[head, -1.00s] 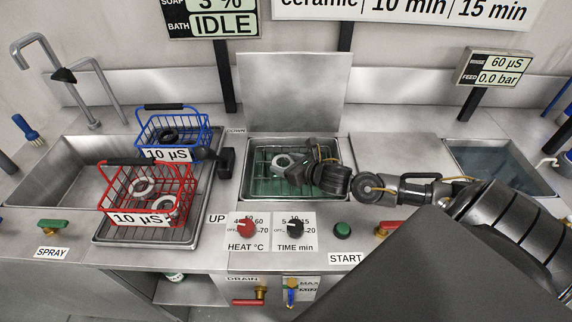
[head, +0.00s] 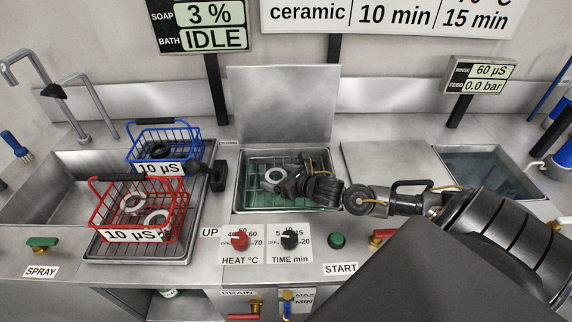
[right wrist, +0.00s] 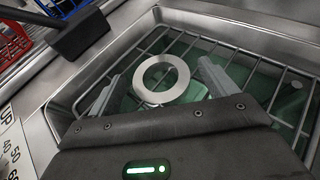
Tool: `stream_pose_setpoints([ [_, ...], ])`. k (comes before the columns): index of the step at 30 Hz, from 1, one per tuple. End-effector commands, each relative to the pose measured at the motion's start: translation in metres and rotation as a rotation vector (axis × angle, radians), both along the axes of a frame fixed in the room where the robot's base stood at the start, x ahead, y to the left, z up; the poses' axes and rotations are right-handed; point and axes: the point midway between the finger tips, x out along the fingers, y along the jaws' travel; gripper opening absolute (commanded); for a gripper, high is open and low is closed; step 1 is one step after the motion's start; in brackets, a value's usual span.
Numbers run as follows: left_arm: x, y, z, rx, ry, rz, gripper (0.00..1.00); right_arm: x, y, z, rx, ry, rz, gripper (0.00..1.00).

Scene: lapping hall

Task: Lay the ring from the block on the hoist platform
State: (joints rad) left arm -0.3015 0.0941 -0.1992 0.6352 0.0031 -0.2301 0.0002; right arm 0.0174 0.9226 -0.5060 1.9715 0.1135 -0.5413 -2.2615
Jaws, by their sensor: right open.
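A pale grey ring (head: 267,178) is in the sunken bath, at the hoist platform, a wire rack (head: 252,200). In the right wrist view the ring (right wrist: 184,80) lies flat between the spread fingers of my right gripper (right wrist: 160,70), with a gap on each side. The rack's bars (right wrist: 235,52) run around it, over green liquid. I cannot tell whether the ring rests on the bars or on something beneath it. In the head view my right gripper (head: 285,181) reaches in from the right, open, just beside the ring. No block shows clearly. My left gripper is out of view.
A red basket (head: 180,208) with pale rings and a blue basket (head: 195,143) with a dark ring stand on the left drainer. A black handle (head: 217,176) rises between them and the bath. The raised lid (head: 283,105) stands behind. A display (head: 213,38) reads IDLE.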

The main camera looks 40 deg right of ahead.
Motion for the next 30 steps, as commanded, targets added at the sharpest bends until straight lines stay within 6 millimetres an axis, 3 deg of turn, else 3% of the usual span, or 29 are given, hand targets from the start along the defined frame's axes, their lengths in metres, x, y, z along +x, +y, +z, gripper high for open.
stream_pose_setpoints([
  [15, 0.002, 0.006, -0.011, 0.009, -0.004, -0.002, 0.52, -0.086, -0.011, 0.034, -0.001, 0.005, 0.004, 0.85],
  [21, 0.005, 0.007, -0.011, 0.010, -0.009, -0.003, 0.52, -0.104, -0.014, 0.042, -0.001, 0.002, 0.001, 0.85],
  [30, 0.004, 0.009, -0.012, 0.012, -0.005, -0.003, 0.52, -0.110, -0.015, 0.047, 0.000, -0.001, 0.000, 0.85],
])
